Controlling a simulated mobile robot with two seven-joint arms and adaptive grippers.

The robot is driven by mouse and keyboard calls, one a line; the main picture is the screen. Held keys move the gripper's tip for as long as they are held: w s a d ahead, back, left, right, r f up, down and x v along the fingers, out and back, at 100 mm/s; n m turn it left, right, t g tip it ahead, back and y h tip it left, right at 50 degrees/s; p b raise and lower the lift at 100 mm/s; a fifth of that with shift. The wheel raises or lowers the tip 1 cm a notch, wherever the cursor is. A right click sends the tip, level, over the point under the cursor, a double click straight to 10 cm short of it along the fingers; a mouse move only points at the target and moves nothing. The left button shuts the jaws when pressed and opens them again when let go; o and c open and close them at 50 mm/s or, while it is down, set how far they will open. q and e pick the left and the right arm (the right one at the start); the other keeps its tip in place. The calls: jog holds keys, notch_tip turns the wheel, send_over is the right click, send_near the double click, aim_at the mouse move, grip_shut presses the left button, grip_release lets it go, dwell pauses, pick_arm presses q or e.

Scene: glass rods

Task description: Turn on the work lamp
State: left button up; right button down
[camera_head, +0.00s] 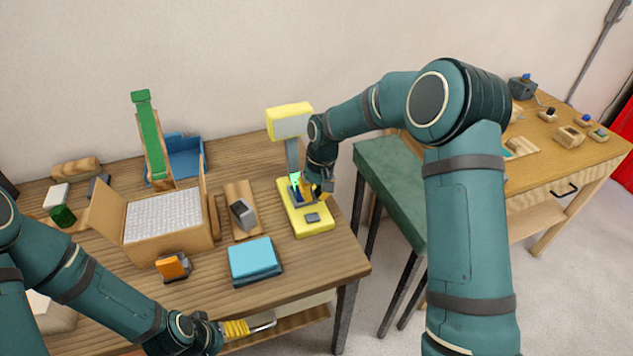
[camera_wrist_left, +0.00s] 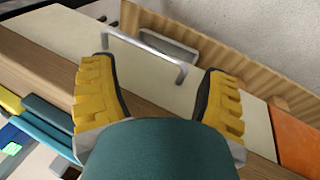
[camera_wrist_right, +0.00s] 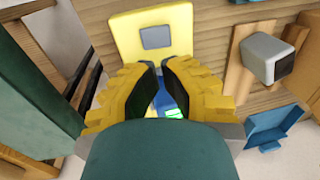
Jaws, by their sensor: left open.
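The work lamp has a yellow head (camera_head: 290,110), a grey post (camera_head: 292,158) and a yellow base (camera_head: 314,226) on the wooden table. The head's front is pale grey; I cannot tell if it is lit. A grey button (camera_wrist_right: 156,37) sits on the base. A blue part with a bright green spot (camera_wrist_right: 174,113) shows between my right fingers. My right gripper (camera_wrist_right: 159,66) has its fingertips nearly together over the base; contact is unclear. In the head view it partly covers the blue part. My left gripper (camera_wrist_left: 160,62) is open and empty, low at the table front.
A metal handle (camera_wrist_left: 145,52) on a pale panel lies ahead of my left fingertips. Near the lamp are a teal block (camera_head: 255,258), a grey device on a wooden stand (camera_head: 242,212) and a cardboard box (camera_head: 180,245). A green stool (camera_head: 390,178) stands right of the table.

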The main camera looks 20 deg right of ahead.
aim_at(310, 215)
jog(key=f, duration=0.4)
jog(key=a+f, duration=0.1)
jog(key=f, duration=0.1)
jog(key=shift+f, duration=0.1)
